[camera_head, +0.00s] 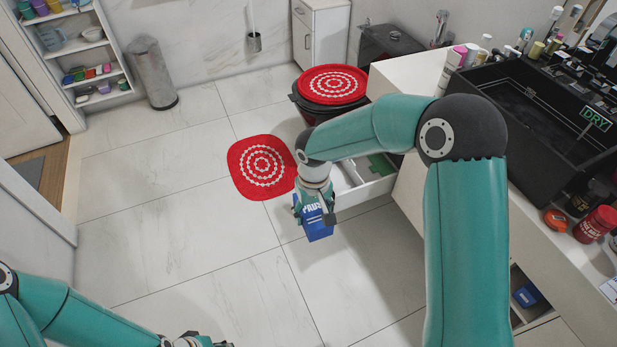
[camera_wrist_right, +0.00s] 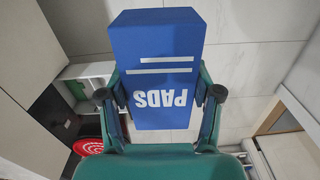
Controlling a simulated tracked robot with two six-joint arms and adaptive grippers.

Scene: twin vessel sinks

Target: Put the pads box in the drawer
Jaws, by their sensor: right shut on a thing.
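The blue pads box (camera_head: 318,222) is held in my right gripper (camera_head: 313,205), above the floor in front of the cabinet. In the right wrist view the pads box (camera_wrist_right: 160,70) fills the middle, with its white "PADS" lettering upside down, and the fingers of my right gripper (camera_wrist_right: 160,95) close on its two sides. An open white drawer (camera_head: 368,190) stands out from the cabinet just right of the gripper, partly hidden by my right arm. Something green lies inside it. My left gripper (camera_head: 200,341) is at the bottom edge, mostly cut off, so its jaws are unclear.
A red patterned mat (camera_head: 262,167) lies on the floor left of the box. The counter holds a black sink (camera_head: 535,120) and several bottles. A lower compartment (camera_head: 525,297) holds another blue item. The left floor is clear.

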